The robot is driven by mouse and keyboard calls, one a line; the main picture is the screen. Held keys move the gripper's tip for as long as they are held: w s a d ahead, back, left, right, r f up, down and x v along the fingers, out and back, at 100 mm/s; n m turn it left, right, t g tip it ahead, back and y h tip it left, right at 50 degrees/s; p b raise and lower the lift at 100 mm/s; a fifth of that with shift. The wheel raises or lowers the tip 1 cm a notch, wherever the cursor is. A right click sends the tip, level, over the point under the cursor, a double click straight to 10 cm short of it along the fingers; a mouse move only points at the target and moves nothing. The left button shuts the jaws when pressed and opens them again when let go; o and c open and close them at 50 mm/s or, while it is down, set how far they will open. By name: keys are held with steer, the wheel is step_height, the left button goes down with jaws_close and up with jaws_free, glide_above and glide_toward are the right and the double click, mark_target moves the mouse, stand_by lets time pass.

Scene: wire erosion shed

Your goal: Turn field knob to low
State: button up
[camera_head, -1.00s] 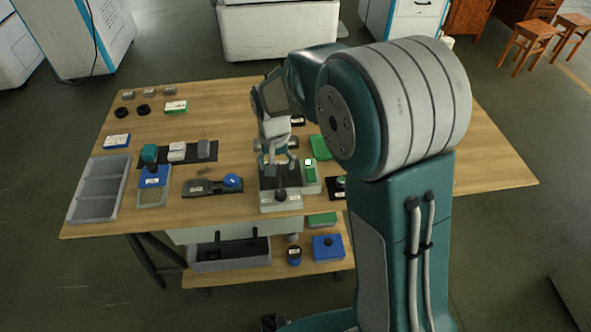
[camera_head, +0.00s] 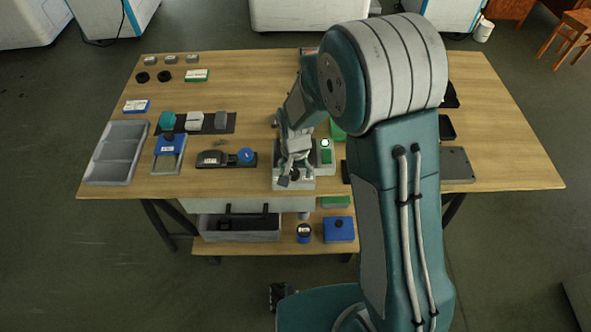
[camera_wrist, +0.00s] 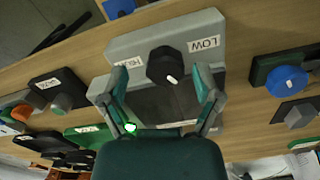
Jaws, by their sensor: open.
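The black field knob (camera_wrist: 162,62) sits on a light grey panel (camera_wrist: 135,42) in the wrist view. A LOW label (camera_wrist: 203,44) lies to its right and a label that seems to read HIGH (camera_wrist: 122,64) to its left. The knob's white mark sits at its lower right, toward neither label clearly. My gripper (camera_wrist: 160,88) is open, its two fingers spread either side of the knob and slightly short of it in the picture; contact is not visible. In the head view my gripper (camera_head: 291,178) is over the same unit (camera_head: 307,184) and largely hides the knob.
A blue knob on a dark base (camera_head: 246,156) stands left of the unit, with a green-and-white device (camera_head: 326,152) close on its right. A grey tray (camera_head: 88,172) is at the table's left edge. My arm hides part of the table's right side.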

steer(key=shift+a+f, duration=0.2)
steer(key=shift+a, duration=0.3)
steer(key=shift+d, duration=0.2)
jaws_close()
steer(key=shift+n, duration=2.9)
steer(key=shift+w, duration=0.1)
jaws_free()
